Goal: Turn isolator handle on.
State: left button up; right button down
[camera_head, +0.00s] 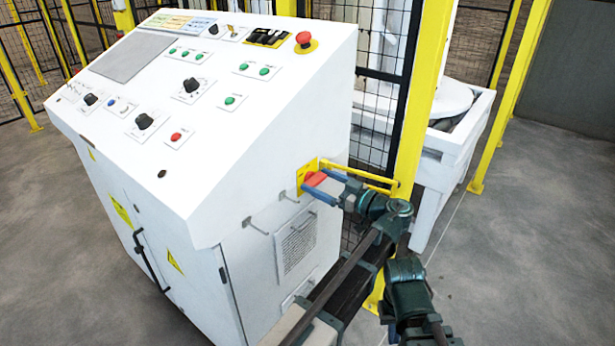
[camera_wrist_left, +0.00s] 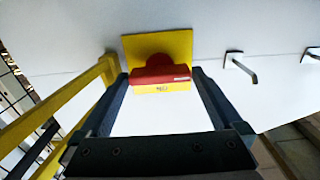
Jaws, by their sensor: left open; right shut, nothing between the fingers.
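The isolator handle (camera_head: 316,179) is a red knob on a yellow plate (camera_head: 301,176) on the side of the white control cabinet. In the left wrist view the red handle (camera_wrist_left: 160,75) lies as a bar level across the picture, below the middle of its yellow plate (camera_wrist_left: 182,46). My left gripper (camera_head: 321,187) is open at the handle. Its two fingers stand one at each end of the bar, very close to it; I cannot tell whether they touch. Dark links of my right arm show at the lower right of the head view, but its fingers are not visible.
The white cabinet's sloped panel (camera_head: 213,75) carries knobs, buttons and a red emergency stop (camera_head: 304,38). A yellow bar (camera_head: 362,174) and fence post (camera_head: 422,95) stand close beside my left gripper. Grey floor lies open at right.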

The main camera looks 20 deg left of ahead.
pick_arm(q)
jog(key=shift+a, duration=0.1)
jog(key=c, duration=1.1)
jog(key=shift+o, duration=0.2)
